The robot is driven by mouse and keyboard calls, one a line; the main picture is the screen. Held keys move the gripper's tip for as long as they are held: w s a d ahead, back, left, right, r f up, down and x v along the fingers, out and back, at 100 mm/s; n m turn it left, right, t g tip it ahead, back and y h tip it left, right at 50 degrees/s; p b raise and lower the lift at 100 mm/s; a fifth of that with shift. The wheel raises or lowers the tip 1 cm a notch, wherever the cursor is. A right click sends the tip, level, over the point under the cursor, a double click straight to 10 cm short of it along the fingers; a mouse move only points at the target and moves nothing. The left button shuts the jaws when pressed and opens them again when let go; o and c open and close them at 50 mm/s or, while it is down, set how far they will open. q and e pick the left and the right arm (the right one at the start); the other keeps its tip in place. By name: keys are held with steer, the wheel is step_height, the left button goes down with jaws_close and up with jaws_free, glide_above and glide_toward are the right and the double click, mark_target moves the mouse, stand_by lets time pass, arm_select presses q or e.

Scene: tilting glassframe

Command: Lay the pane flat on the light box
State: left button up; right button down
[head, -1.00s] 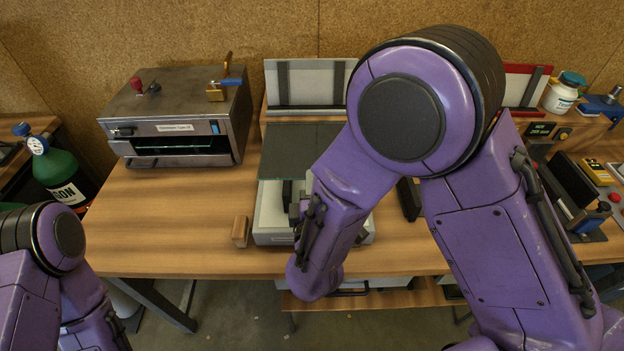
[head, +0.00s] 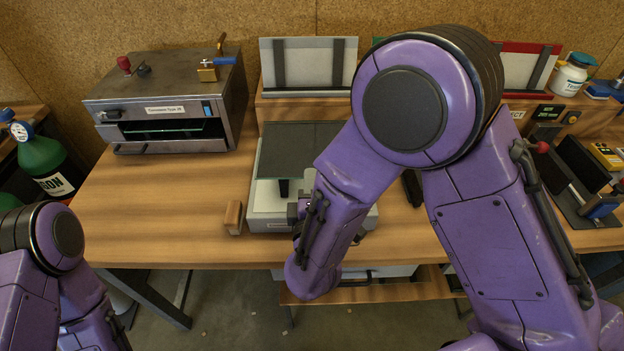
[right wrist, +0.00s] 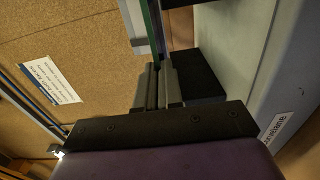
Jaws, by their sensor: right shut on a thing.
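The pane (head: 298,150) is a dark, thin glass sheet above the light box, a pale grey box (head: 262,217) on the bench. It looks roughly level, with its front edge over dark parts on the box. In the right wrist view the pane shows as a thin green edge (right wrist: 152,22). My right gripper (right wrist: 161,72) is shut on its near edge, beside a black block (right wrist: 196,76) on the pale box. Whether the pane touches the box is unclear. In the head view my right arm hides part of the pane and box. My left gripper is out of view.
A metal furnace (head: 165,105) stands at the left. A small wooden block (head: 234,217) sits just left of the light box. A frame panel (head: 308,64) stands on a raised shelf behind. A black stand (head: 570,178) is at the right. The bench's left front is clear.

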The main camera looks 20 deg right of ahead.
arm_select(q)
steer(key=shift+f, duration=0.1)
arm_select(e)
steer(key=shift+f, duration=0.35)
stand_by(0.3)
steer(key=c, duration=1.2)
jaws_free()
steer(key=shift+s, duration=0.2)
